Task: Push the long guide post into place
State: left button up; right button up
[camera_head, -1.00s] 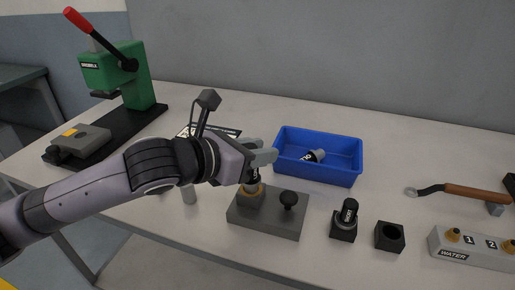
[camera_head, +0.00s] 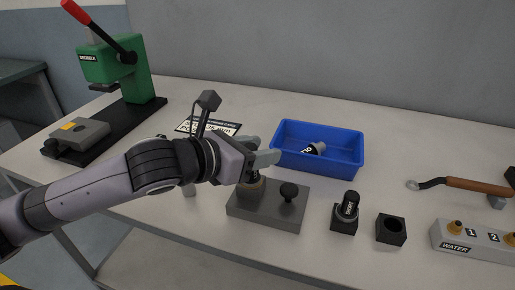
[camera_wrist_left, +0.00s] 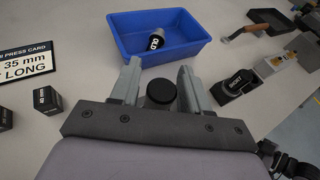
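I cannot tell from that view whether the round top belongs to the post. My right gripper is not in view.
A blue bin (camera_head: 318,166) holding a labelled piece (camera_head: 314,149) stands behind. Black holders (camera_head: 344,222) (camera_head: 390,230), a WATER block (camera_head: 470,243) and a wood-handled tool (camera_head: 478,187) are to the right. A green press (camera_head: 120,70) and card (camera_head: 209,127) are left and behind.

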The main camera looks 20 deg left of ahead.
pick_arm(q)
jog(key=shift+o, duration=0.6)
jog(key=shift+v, duration=0.8)
jog(key=v, duration=0.5)
jog(key=shift+s+a+r, duration=0.1)
jog(key=shift+s, duration=0.15)
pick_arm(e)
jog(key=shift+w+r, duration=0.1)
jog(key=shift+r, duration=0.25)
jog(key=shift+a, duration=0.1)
